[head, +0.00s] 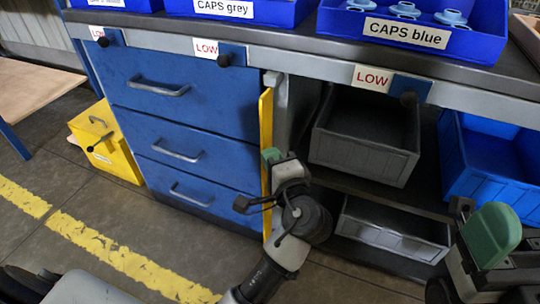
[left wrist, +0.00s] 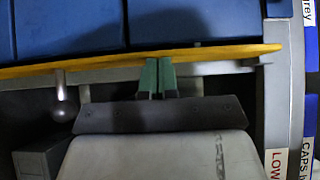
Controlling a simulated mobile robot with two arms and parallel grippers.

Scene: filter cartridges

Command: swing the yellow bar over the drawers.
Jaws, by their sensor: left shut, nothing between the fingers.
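The yellow bar (head: 266,130) stands upright along the right edge of the blue drawers (head: 190,105), edge-on in the head view. In the left wrist view the bar (left wrist: 220,54) runs across the picture, with the drawer fronts (left wrist: 80,20) beyond it. My left gripper (head: 272,155) is beside the bar, on its right side. In the left wrist view its green fingertips (left wrist: 157,78) are shut together with nothing between them, at the bar's edge; I cannot tell if they touch it. My right gripper (head: 490,235) is at the lower right, away from the bar; its opening is unclear.
Right of the drawers are open shelves with a grey bin (head: 366,140), a lower grey bin (head: 392,235) and a blue bin (head: 495,160). The worktop above holds blue cap trays (head: 440,37). A yellow box (head: 105,142) stands left on the floor. Floor before the drawers is clear.

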